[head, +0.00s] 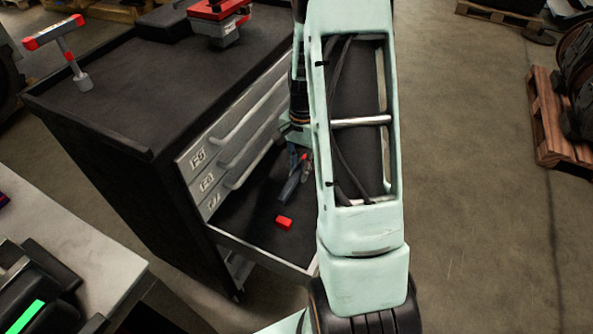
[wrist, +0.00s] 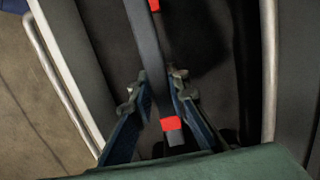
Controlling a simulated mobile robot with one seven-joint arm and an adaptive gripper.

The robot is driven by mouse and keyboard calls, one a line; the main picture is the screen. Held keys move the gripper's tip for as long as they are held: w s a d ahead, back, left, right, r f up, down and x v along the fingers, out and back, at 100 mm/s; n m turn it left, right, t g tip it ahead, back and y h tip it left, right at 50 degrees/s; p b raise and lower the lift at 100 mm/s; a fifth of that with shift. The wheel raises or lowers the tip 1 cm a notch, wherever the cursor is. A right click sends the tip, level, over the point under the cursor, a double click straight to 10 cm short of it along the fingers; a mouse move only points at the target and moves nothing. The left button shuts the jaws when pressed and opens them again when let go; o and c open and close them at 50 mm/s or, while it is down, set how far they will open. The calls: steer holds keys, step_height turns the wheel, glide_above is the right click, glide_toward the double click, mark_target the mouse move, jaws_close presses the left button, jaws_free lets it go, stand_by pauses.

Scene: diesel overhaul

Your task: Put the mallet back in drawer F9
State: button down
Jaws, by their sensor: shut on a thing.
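My gripper (wrist: 154,88) is shut on a long dark bar with red near both ends, which I take to be the mallet (wrist: 150,55). The bar runs lengthwise between the fingers in the wrist view. In the head view my gripper (head: 290,188) is inside or just above the open drawer (head: 240,240) of the black cabinet, partly hidden by my arm. A red piece (head: 284,222) shows just beyond the fingers, probably an end of the held bar. I cannot tell whether the bar touches the drawer floor. The drawer labels (head: 199,158) are too small to read surely.
Closed drawers with silver handles (head: 240,125) sit above the open one. A grey table (head: 95,265) is at lower left. Open floor lies right.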

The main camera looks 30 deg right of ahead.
steer(key=shift+f+b, duration=2.55)
steer(key=shift+f, duration=1.1)
steer(key=shift+f, duration=0.1)
steer(key=shift+f+b, duration=0.65)
steer(key=shift+f, duration=0.35)
steer(key=c, duration=1.8)
jaws_free()
